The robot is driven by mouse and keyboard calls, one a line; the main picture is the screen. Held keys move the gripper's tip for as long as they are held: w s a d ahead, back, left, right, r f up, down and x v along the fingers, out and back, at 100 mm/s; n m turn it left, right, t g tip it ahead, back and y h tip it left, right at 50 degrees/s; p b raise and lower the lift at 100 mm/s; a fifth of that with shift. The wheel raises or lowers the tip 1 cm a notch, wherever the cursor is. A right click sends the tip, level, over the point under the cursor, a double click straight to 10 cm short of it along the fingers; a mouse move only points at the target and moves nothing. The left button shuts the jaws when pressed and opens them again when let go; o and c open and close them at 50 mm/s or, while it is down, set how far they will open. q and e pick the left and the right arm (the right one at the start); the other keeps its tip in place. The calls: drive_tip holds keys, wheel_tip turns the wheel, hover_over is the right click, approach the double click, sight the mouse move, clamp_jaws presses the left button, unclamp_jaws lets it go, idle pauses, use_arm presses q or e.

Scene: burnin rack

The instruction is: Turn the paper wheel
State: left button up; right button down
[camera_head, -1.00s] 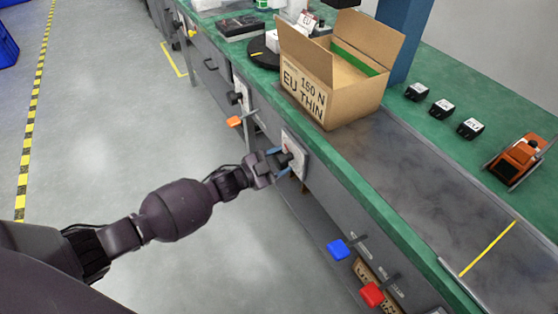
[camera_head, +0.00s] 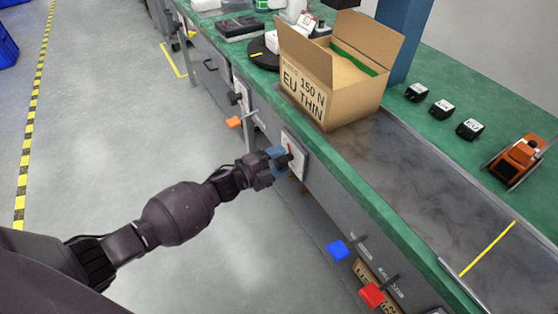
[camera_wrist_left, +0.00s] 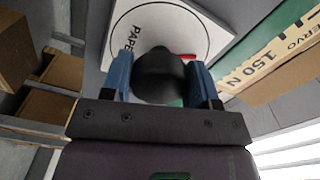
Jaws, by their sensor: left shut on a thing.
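The paper wheel's white square plate (camera_head: 297,154) is mounted on the grey front of the bench, below the cardboard box. In the left wrist view the plate (camera_wrist_left: 122,38) shows a black circle, the partly hidden letters "PAPE" and a red mark. A dark round knob (camera_wrist_left: 160,75) stands out from it. My left gripper (camera_head: 282,160) is at the knob. In the left wrist view its blue fingers (camera_wrist_left: 162,82) are on both sides of the knob, shut on it. My right gripper is in no view.
An open cardboard box (camera_head: 330,85) marked "150 N EU THIN" stands on the bench above. An orange tab (camera_head: 234,122), a blue tab (camera_head: 338,250) and a red tab (camera_head: 372,294) stick out from the bench front.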

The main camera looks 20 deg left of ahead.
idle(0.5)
use_arm(q)
drive_tip(key=o, duration=0.9)
drive_tip(key=shift+s+a, duration=0.1)
drive_tip(key=shift+s+a, duration=0.2)
drive_tip(key=p+v, duration=0.1)
drive_tip(key=v, duration=0.9)
